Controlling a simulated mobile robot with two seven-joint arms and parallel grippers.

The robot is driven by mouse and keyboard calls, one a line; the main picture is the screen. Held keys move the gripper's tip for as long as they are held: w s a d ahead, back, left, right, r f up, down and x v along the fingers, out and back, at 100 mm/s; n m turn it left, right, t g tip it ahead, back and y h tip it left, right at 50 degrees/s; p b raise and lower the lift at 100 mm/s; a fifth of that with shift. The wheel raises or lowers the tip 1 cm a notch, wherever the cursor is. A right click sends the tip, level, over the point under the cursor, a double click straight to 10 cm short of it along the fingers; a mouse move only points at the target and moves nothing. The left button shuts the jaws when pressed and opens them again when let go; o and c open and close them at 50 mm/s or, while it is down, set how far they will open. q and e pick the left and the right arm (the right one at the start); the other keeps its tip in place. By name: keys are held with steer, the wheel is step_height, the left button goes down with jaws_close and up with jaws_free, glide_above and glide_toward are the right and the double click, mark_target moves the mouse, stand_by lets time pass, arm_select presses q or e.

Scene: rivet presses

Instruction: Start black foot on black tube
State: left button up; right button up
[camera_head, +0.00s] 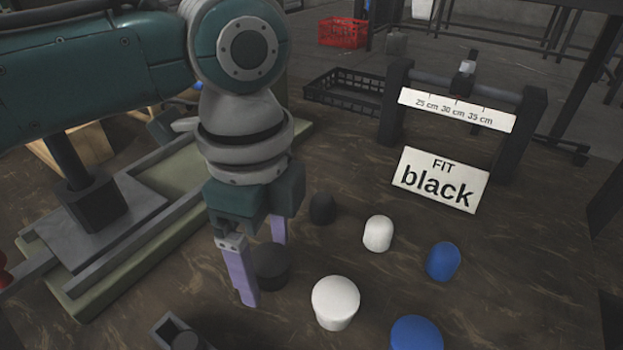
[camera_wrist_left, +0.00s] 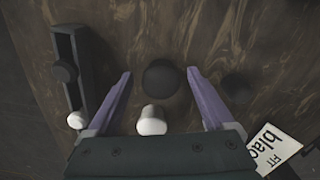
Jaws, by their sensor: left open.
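My left gripper (camera_head: 263,273) reaches down to the table with its two purple fingers apart and empty. A larger black foot (camera_head: 271,265) stands between or just beyond the fingers, and the wrist view shows this dark round foot (camera_wrist_left: 162,78) between the fingertips. I cannot tell whether a finger touches it. A smaller black foot (camera_head: 322,208) stands farther back; it is a faint dark shape in the wrist view (camera_wrist_left: 237,88). A sign (camera_head: 440,180) reads "FIT black". I cannot make out a black tube for sure. My right gripper is out of view.
White feet (camera_head: 335,302) and blue feet (camera_head: 443,261) stand to the right. A rack (camera_head: 535,110) with a length scale is behind the sign. A press (camera_head: 95,205) stands at left. A dark holder (camera_head: 165,325) is at the front edge. A black crate (camera_head: 345,92) lies behind.

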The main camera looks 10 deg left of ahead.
arm_select(q)
steer(key=shift+f, duration=0.3)
steer(key=c, duration=1.4)
